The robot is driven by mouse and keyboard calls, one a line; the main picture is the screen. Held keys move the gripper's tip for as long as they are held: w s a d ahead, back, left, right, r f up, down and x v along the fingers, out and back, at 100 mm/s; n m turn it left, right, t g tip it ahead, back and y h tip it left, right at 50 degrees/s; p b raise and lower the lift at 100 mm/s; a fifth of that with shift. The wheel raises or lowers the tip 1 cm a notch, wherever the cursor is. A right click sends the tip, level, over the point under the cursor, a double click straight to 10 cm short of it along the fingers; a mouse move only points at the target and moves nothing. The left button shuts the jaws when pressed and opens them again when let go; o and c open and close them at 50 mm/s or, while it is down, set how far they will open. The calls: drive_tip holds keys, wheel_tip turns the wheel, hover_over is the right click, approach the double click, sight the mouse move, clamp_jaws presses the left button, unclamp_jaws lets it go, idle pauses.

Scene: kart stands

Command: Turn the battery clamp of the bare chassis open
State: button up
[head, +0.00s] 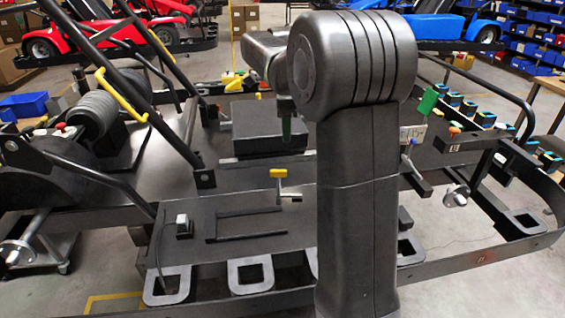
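The bare chassis (160,185) is a dark frame with floor plates, spreading across the view. A yellow T-shaped handle (278,173) stands upright on a thin post on its floor plate, beside a low black bracket (245,212). A black box (265,130), perhaps the battery, sits behind it. I cannot tell for sure which part is the battery clamp. My gripper (287,128) seems to hang over the black box, above and behind the yellow handle and apart from it. It is small, dark and partly hidden by my arm, so its fingers cannot be made out.
A roll bar (165,85) with a yellow lever (121,95) rises at the left. A green handle (427,102) stands at the right, near several blue-topped parts (468,108). A small grey-topped block (184,226) sits on the floor plate. Red and blue karts stand behind.

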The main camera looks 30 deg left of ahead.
sight(278, 170)
drive_tip(key=f, duration=0.4)
drive_tip(key=a+f, duration=0.1)
drive_tip(key=f, duration=0.4)
drive_tip(key=a+f, duration=0.1)
drive_tip(key=f, duration=0.3)
drive_tip(key=shift+s+a+f, duration=0.15)
drive_tip(key=shift+s+f, duration=0.05)
drive_tip(key=shift+f, duration=0.15)
clamp_jaws()
